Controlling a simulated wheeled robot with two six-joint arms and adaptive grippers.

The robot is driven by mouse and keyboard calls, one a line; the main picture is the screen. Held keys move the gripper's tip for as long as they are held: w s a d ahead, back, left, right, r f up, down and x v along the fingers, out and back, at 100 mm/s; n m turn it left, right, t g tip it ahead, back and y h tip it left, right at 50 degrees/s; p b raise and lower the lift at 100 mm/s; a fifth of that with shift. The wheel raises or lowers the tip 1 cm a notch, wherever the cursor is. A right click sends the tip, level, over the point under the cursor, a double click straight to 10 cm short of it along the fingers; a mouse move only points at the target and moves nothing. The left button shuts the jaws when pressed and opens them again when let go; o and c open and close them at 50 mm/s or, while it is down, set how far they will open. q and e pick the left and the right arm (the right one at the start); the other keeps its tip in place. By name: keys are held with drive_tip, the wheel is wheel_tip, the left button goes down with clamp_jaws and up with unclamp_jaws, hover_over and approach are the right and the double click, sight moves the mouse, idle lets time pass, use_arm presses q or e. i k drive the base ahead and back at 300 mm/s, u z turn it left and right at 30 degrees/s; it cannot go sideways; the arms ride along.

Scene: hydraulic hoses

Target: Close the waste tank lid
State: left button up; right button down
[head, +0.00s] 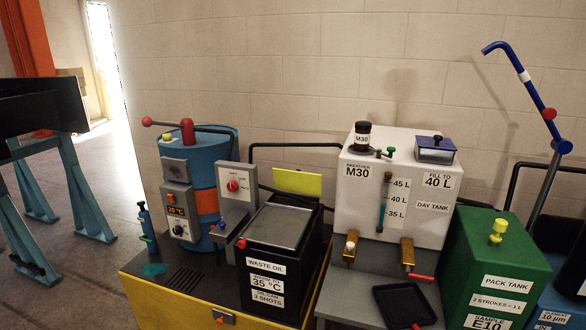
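A small red knob (241,243) is at the tank's front left top corner. Neither of my grippers is in view.
A blue drum unit (206,181) with a red-knobbed lever and a grey dial box (238,186) stand left of the tank. A white day tank (398,185), black tray (404,305) and green pack tank (495,267) are to the right. Floor at the left is partly clear.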

sight(298, 181)
drive_tip(key=u, duration=0.65)
drive_tip(key=i, duration=0.6)
drive_tip(key=u, duration=0.75)
drive_tip(key=i, duration=0.8)
drive_tip(key=z, duration=0.3)
